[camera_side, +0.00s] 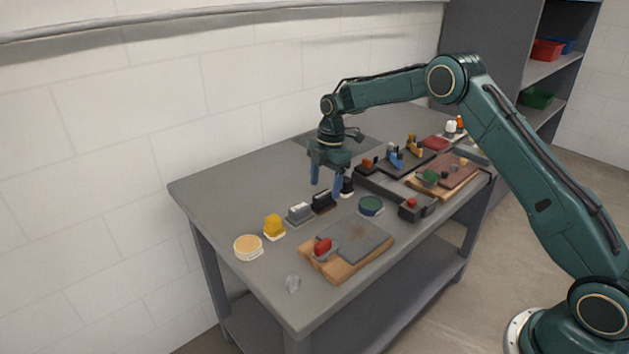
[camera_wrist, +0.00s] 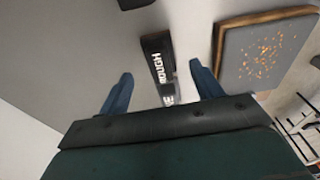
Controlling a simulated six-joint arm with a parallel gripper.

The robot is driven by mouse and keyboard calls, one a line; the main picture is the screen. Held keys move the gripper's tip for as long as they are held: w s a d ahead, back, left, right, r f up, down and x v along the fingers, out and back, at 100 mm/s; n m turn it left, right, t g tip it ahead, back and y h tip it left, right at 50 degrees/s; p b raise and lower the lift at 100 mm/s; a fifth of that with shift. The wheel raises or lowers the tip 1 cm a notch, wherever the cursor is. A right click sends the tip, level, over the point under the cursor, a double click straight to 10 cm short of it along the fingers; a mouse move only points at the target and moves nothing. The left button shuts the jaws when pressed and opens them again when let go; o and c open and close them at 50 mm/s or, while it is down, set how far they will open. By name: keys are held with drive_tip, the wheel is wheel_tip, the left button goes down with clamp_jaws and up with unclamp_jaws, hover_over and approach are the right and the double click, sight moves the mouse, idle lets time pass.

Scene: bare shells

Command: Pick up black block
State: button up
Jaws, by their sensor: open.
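A black block (camera_wrist: 157,57) with white lettering lies on the grey table in the wrist view, between and a little beyond my two blue fingers. My gripper (camera_wrist: 161,72) is open, with one finger on each side of the block's near end, and nothing is held. In the side view, my gripper (camera_side: 327,190) points down, low over the table. A black block (camera_side: 323,202) sits just below its fingertips, and a smaller black piece (camera_side: 347,187) with a pale base stands right beside a finger. I cannot tell whether the fingers touch either.
A grey block (camera_side: 299,213), a yellow block (camera_side: 273,226) and a cream disc (camera_side: 248,248) line up at left. A round green-blue container (camera_side: 371,205) and a wooden board (camera_side: 345,270) lie nearer the front. Crowded trays (camera_side: 385,178) stand at right.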

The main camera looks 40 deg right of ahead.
sight(324, 194)
drive_tip(key=shift+a+f, duration=0.2)
drive_tip(key=shift+f, duration=1)
drive_tip(key=shift+a+f, duration=0.15)
drive_tip(key=shift+f, duration=1.05)
drive_tip(key=c, duration=1.1)
drive_tip(key=shift+r, duration=0.1)
drive_tip(key=shift+r, duration=4.95)
drive_tip(key=shift+o, duration=0.6)
